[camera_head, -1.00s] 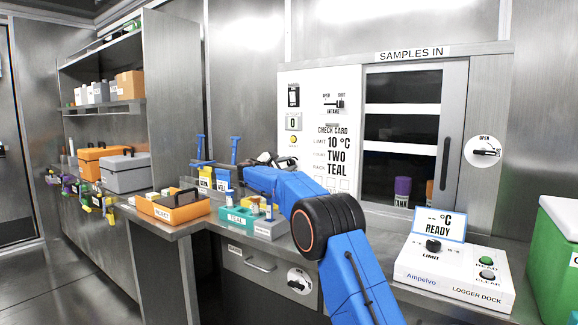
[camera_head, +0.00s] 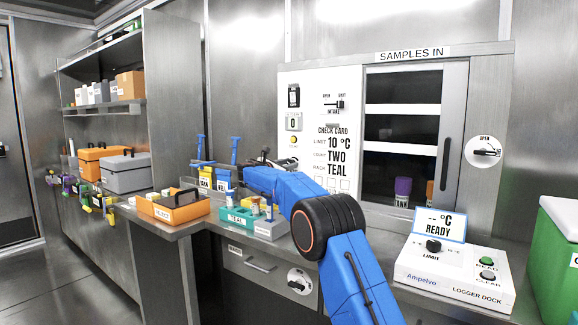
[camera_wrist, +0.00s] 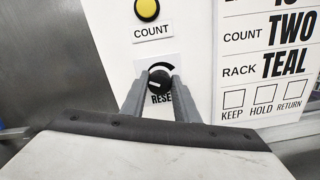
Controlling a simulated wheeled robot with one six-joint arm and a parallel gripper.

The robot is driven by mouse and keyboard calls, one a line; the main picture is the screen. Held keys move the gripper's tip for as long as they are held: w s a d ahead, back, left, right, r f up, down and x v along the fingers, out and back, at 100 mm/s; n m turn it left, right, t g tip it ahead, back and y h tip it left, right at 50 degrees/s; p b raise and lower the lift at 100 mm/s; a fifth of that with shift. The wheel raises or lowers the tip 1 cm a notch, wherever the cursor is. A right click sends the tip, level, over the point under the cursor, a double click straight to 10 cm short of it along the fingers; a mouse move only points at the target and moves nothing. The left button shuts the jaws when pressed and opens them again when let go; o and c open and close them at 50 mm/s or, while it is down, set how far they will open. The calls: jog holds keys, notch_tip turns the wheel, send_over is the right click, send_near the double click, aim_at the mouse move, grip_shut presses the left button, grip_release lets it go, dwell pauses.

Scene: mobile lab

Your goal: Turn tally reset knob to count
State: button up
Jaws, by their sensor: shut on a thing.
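The tally reset knob (camera_wrist: 158,82) is a small black round knob with a pale pointer line, on a white panel above a partly covered label that reads "RESE". My gripper (camera_wrist: 159,88) is shut on the knob, one grey finger on each side. The pointer line lies nearly level. A yellow button (camera_wrist: 147,9) with a "COUNT" label (camera_wrist: 152,32) sits above the knob. In the head view, the tally window (camera_head: 293,122) reads 0. There my arm's end (camera_head: 262,160) reaches the panel's lower left, and the knob is hidden.
The check card (camera_wrist: 265,55) is right of the knob. The logger dock (camera_head: 450,275) is at the right.

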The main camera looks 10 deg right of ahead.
jog(key=shift+f, duration=0.2)
jog(key=o, duration=1.1)
jog(key=shift+r, duration=0.1)
jog(key=shift+c, duration=0.2)
jog(key=v, duration=1.7)
jog(key=shift+a, duration=0.2)
jog(key=shift+s+r, duration=0.1)
jog(key=shift+s, duration=0.05)
